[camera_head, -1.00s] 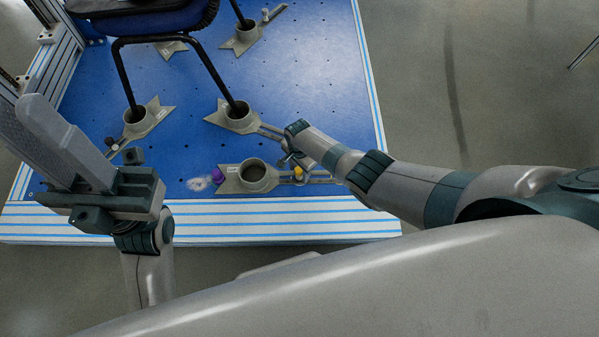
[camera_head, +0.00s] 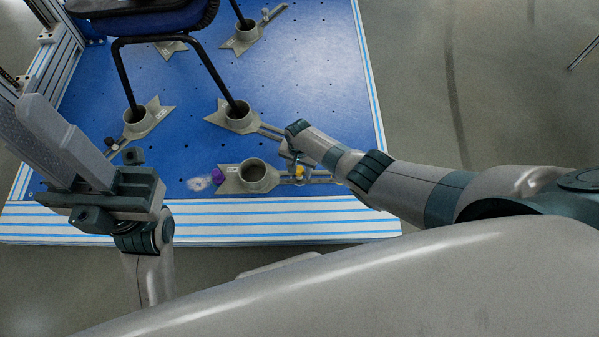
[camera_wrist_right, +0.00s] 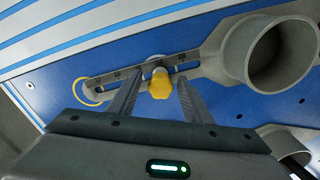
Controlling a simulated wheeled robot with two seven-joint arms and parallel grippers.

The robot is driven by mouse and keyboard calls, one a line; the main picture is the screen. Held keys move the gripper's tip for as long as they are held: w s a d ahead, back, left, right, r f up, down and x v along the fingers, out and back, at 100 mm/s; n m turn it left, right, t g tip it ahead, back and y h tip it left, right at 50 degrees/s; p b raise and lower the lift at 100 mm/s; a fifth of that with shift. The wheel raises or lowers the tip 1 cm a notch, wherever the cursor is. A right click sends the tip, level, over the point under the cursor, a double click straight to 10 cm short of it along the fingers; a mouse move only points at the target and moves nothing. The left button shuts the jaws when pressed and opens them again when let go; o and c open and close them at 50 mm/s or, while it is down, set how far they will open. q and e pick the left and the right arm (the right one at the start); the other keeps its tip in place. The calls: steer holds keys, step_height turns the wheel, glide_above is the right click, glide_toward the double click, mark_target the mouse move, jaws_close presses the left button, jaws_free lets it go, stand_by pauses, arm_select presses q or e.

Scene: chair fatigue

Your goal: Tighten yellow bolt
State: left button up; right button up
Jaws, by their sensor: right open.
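The yellow bolt (camera_head: 299,172) has a lobed knob head and sits on the slotted arm of the grey clamp fixture (camera_head: 230,185) near the platform's front edge. In the right wrist view the yellow bolt (camera_wrist_right: 160,84) shows between the two dark fingers of my right gripper (camera_wrist_right: 157,86). The fingers are open, one on each side of the knob, with gaps visible. In the head view my right gripper (camera_head: 297,163) is just over the bolt and partly hides it. My left gripper (camera_head: 65,140) is at the left, away from the bolt; its finger opening is unclear.
A purple knob (camera_head: 218,175) is at the fixture's left end. The chair's black legs (camera_head: 215,78) stand in other grey cup fixtures (camera_head: 238,122) on the blue platform (camera_head: 310,70). White and blue striped edging (camera_head: 300,221) runs along the front.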

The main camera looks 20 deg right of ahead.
stand_by(0.4)
steer(key=n, duration=0.4)
stand_by(0.4)
steer(key=n, duration=0.4)
stand_by(0.3)
